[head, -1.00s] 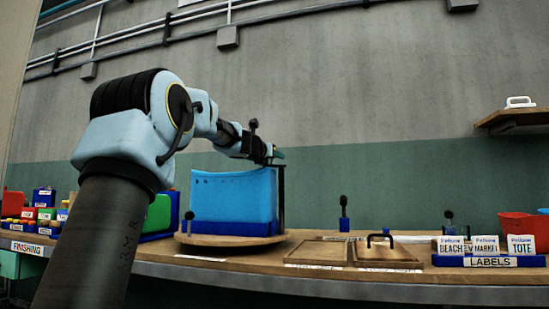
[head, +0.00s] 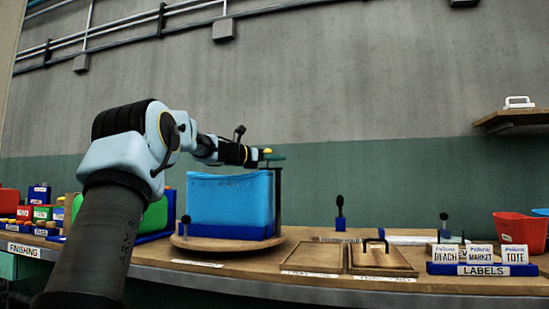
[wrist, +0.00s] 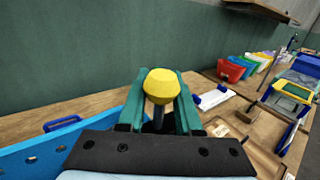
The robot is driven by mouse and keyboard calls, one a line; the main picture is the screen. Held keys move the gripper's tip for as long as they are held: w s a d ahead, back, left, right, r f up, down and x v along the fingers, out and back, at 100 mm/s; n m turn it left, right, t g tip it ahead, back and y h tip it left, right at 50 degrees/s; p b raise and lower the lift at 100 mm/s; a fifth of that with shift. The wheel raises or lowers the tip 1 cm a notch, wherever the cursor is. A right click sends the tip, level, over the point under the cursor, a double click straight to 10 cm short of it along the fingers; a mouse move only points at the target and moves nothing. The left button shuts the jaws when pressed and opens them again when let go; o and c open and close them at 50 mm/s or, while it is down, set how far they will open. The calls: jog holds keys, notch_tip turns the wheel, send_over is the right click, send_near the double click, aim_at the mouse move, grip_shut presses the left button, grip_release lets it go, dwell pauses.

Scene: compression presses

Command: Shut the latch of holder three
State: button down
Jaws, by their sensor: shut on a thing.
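My gripper (head: 267,153) is at the upper right of a blue bin (head: 230,200), level with its rim or a little above. In the wrist view its green fingers (wrist: 160,110) are shut on a yellow knob (wrist: 161,84) with a dark stem below. The yellow knob also shows in the head view (head: 267,150). A thin dark post (head: 279,195) stands just right of the bin; whether the knob is joined to it is hidden. No holder number is readable, so I cannot tell which is holder three, or its latch's state.
The bin stands on a round wooden turntable (head: 212,243). Wooden trays (head: 312,258) and black-knobbed levers (head: 340,212) lie to its right. Beyond are a LABELS rack (head: 482,269) and a red bucket (head: 519,230). A wall shelf (head: 510,117) hangs at the right.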

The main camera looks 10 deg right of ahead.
jog(key=shift+r, duration=0.4)
jog(key=c, duration=0.9)
grip_release()
jog(key=shift+s, duration=0.1)
jog(key=shift+f, duration=0.15)
jog(key=shift+a+f, duration=0.1)
jog(key=b+v, duration=0.1)
jog(key=v, duration=0.9)
jog(key=shift+s+a, duration=0.1)
jog(key=shift+a, duration=0.2)
